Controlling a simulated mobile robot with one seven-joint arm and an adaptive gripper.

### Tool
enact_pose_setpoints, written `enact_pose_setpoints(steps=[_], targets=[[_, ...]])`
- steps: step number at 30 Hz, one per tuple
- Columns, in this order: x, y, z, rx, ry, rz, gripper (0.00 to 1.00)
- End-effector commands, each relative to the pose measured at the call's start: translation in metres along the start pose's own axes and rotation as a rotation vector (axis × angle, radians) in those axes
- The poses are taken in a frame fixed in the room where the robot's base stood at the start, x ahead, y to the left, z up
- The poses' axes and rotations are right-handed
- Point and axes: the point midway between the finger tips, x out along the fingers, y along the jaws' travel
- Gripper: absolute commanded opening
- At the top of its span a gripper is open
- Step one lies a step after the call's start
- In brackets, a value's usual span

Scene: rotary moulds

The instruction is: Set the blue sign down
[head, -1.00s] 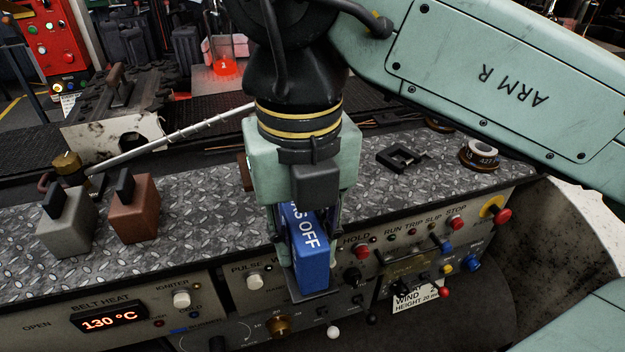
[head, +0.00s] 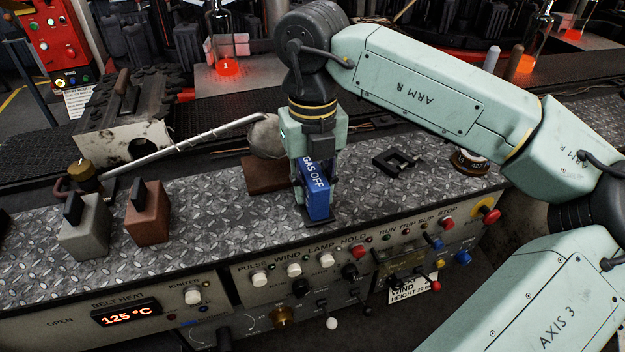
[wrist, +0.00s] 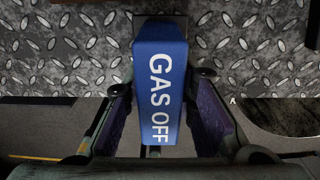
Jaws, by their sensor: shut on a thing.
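The blue sign (head: 318,198) is a block with white "GAS OFF" lettering and a dark foot. My gripper (head: 316,206) points down and is shut on it, with a finger on either side. In the head view the sign stands nearly upright at the front edge of the diamond-plate deck (head: 225,215). I cannot tell whether its foot touches the deck. In the wrist view the sign (wrist: 160,75) lies between the fingers (wrist: 160,120), partly over the plate and partly past its edge.
A grey block (head: 84,232) and a brown block (head: 147,220) stand at left. A rounded ladle (head: 265,136) on a rod and a brown plate (head: 268,175) are behind the gripper. A black bracket (head: 398,161) lies at right. Switches and knobs line the front panel (head: 250,290).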

Motion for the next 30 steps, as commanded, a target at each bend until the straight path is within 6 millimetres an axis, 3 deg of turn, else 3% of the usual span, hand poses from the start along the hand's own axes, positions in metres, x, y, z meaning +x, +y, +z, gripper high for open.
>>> enact_pose_setpoints(steps=[14,15,24,30], targets=[[0.0104,0.0003,-0.0005,0.0,-0.001,0.0,0.0],[0.0103,0.0003,-0.0005,0.0,0.0,0.0,0.25],[0.009,0.0003,-0.0005,0.0,0.0,0.0,0.45],[0.009,0.0003,-0.0006,0.0,0.0,0.0,0.45]])
